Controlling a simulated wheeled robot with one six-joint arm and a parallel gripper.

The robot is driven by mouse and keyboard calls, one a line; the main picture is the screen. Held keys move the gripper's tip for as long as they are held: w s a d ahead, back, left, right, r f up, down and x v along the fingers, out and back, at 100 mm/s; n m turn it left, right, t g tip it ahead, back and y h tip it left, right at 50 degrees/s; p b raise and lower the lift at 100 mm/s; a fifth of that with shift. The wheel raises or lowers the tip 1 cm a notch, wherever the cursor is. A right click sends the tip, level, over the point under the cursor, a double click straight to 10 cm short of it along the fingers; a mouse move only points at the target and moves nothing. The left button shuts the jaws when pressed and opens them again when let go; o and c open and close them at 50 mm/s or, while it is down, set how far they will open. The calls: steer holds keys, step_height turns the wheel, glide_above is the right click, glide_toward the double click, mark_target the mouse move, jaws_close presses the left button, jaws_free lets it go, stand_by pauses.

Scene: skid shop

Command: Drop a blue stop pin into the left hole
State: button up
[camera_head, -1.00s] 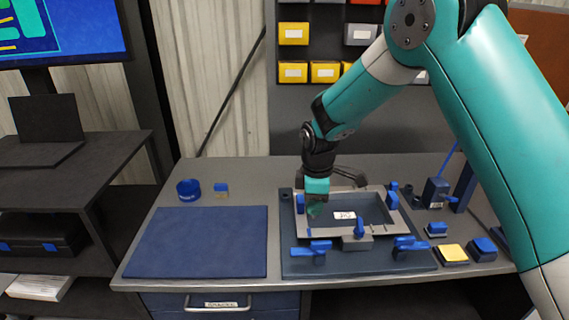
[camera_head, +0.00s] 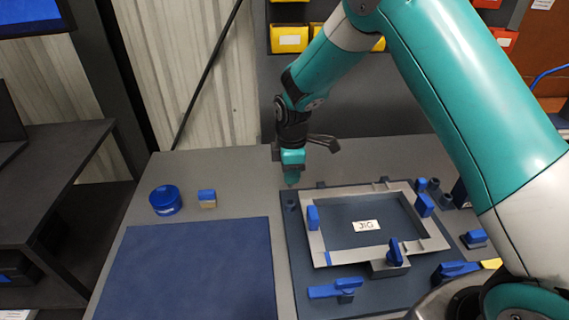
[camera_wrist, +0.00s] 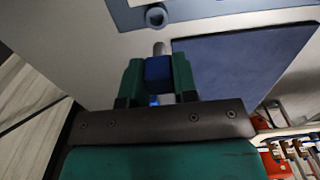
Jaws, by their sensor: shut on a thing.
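My gripper (camera_head: 291,178) is above the back left corner of the dark jig plate (camera_head: 290,240). In the wrist view my gripper (camera_wrist: 158,74) is shut on a blue stop pin (camera_wrist: 158,68), with its grey metal shank sticking out beyond the green fingers. The left hole (camera_head: 291,205) is a round dark socket at the plate's back left corner. In the wrist view the left hole (camera_wrist: 156,16) shows as a ring just beyond the shank tip. The pin looks apart from the hole; the height between them is hard to judge.
A grey frame (camera_head: 315,240) with blue clamps (camera_head: 395,252) lies on the plate. A blue mat (camera_head: 190,265), a round blue container (camera_head: 165,200) and a small blue-topped block (camera_head: 207,198) are to the left. Small blue-capped parts (camera_head: 474,238) stand at the right.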

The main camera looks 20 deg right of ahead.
mark_target(290, 186)
steer(key=shift+w+f, duration=0.3)
steer(key=shift+f, duration=0.25)
step_height(290, 186, down, 4)
steer(key=b, duration=0.3)
steer(key=shift+d+r, duration=0.1)
steer(key=shift+r, duration=0.1)
steer(key=shift+f+b, duration=0.35)
steer(key=shift+f, duration=0.05)
steer(key=shift+f+b, duration=0.65)
steer(key=shift+f, duration=0.9)
stand_by(1.7)
steer(key=o, duration=1.4)
steer(key=shift+s+r+p, duration=0.1)
steer(key=shift+r+p, duration=2.5)
steer(key=shift+r, duration=0.9)
